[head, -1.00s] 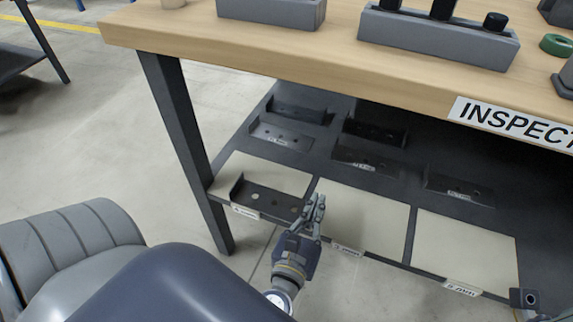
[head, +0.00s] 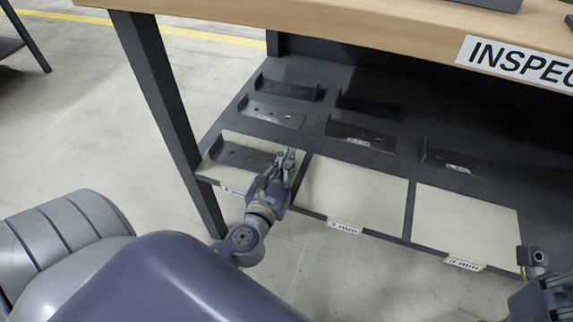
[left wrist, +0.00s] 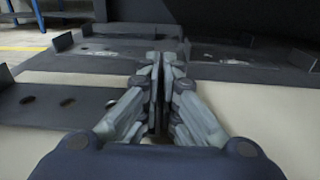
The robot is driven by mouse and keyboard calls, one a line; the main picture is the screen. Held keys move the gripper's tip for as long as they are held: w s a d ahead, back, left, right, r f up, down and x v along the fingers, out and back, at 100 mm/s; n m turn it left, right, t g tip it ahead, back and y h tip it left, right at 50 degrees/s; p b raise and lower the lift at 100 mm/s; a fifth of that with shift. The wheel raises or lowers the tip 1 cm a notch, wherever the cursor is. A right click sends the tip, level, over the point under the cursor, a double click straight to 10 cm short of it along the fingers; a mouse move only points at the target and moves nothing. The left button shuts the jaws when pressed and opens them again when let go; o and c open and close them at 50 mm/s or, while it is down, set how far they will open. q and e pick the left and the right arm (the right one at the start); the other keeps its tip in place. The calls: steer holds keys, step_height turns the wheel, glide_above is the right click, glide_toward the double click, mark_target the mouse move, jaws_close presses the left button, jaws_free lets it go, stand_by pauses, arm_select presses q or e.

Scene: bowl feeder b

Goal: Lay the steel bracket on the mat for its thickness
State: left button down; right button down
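A dark steel bracket (head: 240,154) with an upturned end and holes lies on the left cream mat (head: 285,158). It also shows at the left of the left wrist view (left wrist: 55,105). My left gripper (head: 288,160) is at the bracket's right end, over the mat's right side. In the left wrist view, its fingers (left wrist: 160,75) are nearly together with nothing visible between them; the bracket lies apart to their left. The middle mat (head: 355,195) and right mat (head: 465,228) are bare. My right gripper (head: 535,265) shows partly at the lower right; its opening is unclear.
Several similar dark brackets lie behind the mats on the shelf, including one at back left (head: 287,90) and one at right (head: 455,158). The wooden tabletop (head: 330,22) overhangs the shelf. A table leg (head: 170,120) stands at left.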

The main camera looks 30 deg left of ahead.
arm_select(q)
steer(key=shift+r, duration=0.1)
steer(key=shift+f, duration=0.2)
steer(key=c, duration=2.1)
jaws_free()
steer(key=shift+f, duration=0.1)
steer(key=o, duration=0.3)
